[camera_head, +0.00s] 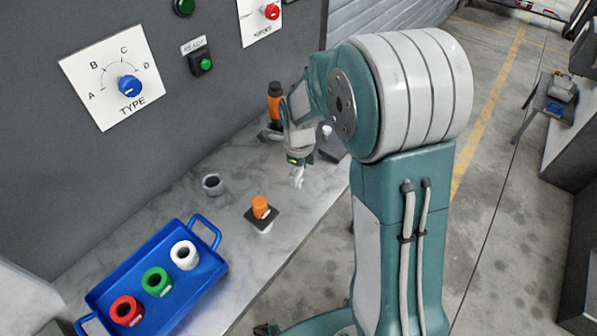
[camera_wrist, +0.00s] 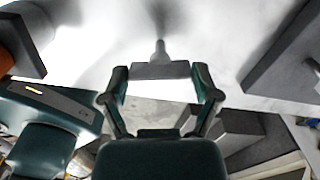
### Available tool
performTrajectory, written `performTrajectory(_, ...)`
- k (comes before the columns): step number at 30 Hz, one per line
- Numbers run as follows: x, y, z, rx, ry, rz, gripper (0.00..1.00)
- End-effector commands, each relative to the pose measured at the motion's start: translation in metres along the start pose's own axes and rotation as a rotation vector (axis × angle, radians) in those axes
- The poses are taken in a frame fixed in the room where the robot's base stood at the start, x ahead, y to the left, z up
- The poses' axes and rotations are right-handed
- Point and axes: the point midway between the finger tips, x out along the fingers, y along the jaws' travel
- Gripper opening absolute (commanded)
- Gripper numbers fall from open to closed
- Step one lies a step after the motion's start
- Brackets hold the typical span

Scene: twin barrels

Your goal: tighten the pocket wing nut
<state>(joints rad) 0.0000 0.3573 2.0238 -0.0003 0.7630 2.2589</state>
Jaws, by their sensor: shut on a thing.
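My gripper (camera_wrist: 160,84) is shut on a grey part with a flat, wide bar and a short stem beyond it, which looks like the wing nut (camera_wrist: 160,70). One finger is against each end of the bar. The stem points at a pale, bright surface; I cannot tell whether it touches. In the head view my gripper (camera_head: 297,180) hangs low beside the front part of the marble-look bench, and the wing nut is too small to make out there.
On the bench (camera_head: 180,203) are an orange-capped part on a dark square plate (camera_head: 262,220), a grey ring (camera_head: 212,185) and a blue tray (camera_head: 208,272) with red, green and white rings. An orange-and-black part (camera_head: 275,103) stands behind my arm. A grey panel with knobs rises behind.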

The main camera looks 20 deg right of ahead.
Motion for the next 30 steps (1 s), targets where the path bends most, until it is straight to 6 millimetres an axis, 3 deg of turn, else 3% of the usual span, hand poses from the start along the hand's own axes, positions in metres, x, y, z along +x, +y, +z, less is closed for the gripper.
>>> performTrajectory(12,-0.0048,-0.0033,0.0034,0.226,-0.013,-0.012,0.32)
performTrajectory(30,-0.0045,-0.0033,0.0032,0.271,-0.013,-0.011,0.31)
